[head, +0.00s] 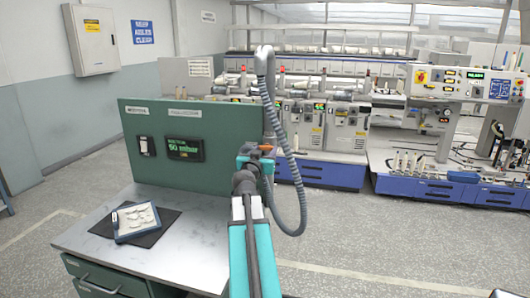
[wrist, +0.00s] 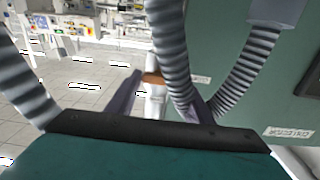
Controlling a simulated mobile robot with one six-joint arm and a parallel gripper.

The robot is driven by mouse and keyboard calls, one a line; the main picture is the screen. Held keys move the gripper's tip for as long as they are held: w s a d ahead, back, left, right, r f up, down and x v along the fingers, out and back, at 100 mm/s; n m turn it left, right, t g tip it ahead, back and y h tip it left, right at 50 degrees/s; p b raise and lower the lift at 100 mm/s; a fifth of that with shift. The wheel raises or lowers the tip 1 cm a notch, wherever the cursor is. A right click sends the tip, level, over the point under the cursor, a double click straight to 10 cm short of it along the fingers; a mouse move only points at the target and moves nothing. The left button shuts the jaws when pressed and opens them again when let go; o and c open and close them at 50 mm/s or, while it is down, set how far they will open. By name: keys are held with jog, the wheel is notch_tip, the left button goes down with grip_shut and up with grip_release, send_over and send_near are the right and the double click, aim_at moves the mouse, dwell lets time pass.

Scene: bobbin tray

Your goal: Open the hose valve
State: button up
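The grey corrugated hose (head: 272,110) hangs in a loop from the top of the green panel's right edge and passes beside my gripper. It crosses close in front of the wrist camera (wrist: 172,50). A small orange-brown part (wrist: 153,78), which looks like the valve handle, sits on a pale upright pipe (wrist: 154,105). My gripper (wrist: 166,90) is open, its two dark fingers apart. The orange part shows between them, nearer the left finger; contact cannot be told. In the head view my gripper (head: 262,155) is at the panel's right edge, and the hose partly hides the valve.
The green panel (head: 220,125) carries a display (head: 185,148) reading about 90 mbar. A metal workbench (head: 175,250) below holds a blue-rimmed tray (head: 119,231) on a dark mat. Winding machines (head: 330,135) stand behind.

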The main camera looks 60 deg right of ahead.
jog(key=shift+c, duration=1)
jog(key=shift+n+b, duration=0.35)
jog(key=shift+n, duration=0.05)
jog(key=shift+f+n+b, duration=0.1)
jog(key=shift+n+b, duration=0.55)
jog(key=shift+n, duration=0.45)
jog(key=n+b, duration=0.1)
jog(key=n, duration=0.9)
jog(key=shift+n, duration=0.3)
jog(key=shift+n+p, duration=0.8)
jog(key=shift+n, duration=1.4)
